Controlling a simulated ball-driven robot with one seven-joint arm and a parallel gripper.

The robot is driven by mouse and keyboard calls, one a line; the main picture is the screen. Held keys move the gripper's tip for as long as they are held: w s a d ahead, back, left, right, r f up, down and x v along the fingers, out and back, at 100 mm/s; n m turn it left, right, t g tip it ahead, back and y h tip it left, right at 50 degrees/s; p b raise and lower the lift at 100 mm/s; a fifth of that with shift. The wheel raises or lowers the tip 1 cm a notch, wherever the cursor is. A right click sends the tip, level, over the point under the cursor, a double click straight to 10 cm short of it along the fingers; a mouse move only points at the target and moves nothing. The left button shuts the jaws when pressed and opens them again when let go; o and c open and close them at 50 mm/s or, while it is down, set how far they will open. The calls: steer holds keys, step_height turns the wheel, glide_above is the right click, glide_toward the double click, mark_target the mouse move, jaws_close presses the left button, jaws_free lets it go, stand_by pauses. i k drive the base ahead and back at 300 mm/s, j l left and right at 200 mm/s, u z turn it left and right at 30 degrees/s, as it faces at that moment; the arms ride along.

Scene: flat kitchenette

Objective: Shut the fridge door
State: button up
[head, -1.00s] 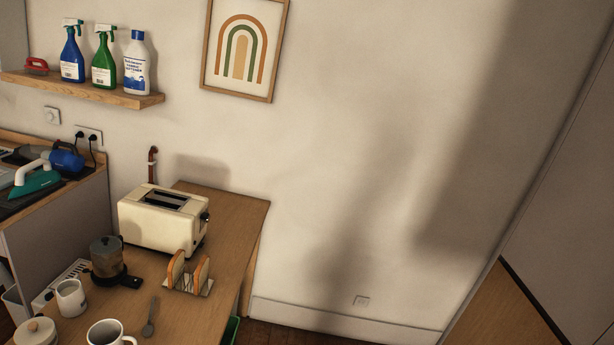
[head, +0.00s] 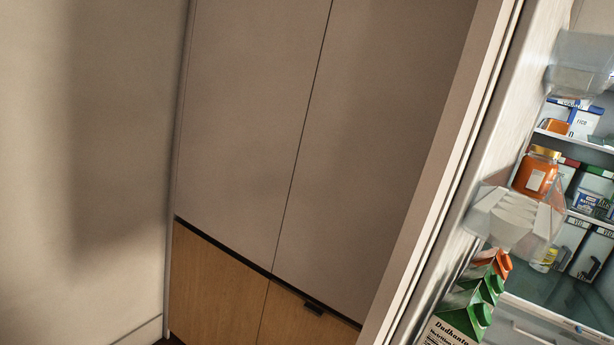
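The fridge door (head: 500,130) stands open at the right of the head view. I see its pale edge running steeply up to the right, and its inner side with clear door bins. A bin holds a jar with an orange filling and yellow lid (head: 537,173). Green cartons with an orange or green cap (head: 478,298) stand lower in the door. Behind it the lit fridge interior (head: 545,285) shows shelves with boxes and packets. The door's handle is not visible. My gripper is not in view.
A bare wall (head: 120,150) is at the left.

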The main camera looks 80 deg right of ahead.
mark_target(512, 51)
steer(key=i+z, duration=0.35)
steer(key=i, duration=1.4)
steer(key=i+z, duration=0.1)
steer(key=z, duration=0.3)
steer(key=i+z, duration=0.15)
steer(key=z, duration=0.3)
steer(key=i+j+z, duration=0.1)
steer(key=z, duration=0.3)
steer(key=j+z, duration=0.15)
steer(key=z, duration=0.25)
steer(key=i+j+z, duration=0.15)
steer(key=z, duration=2.5)
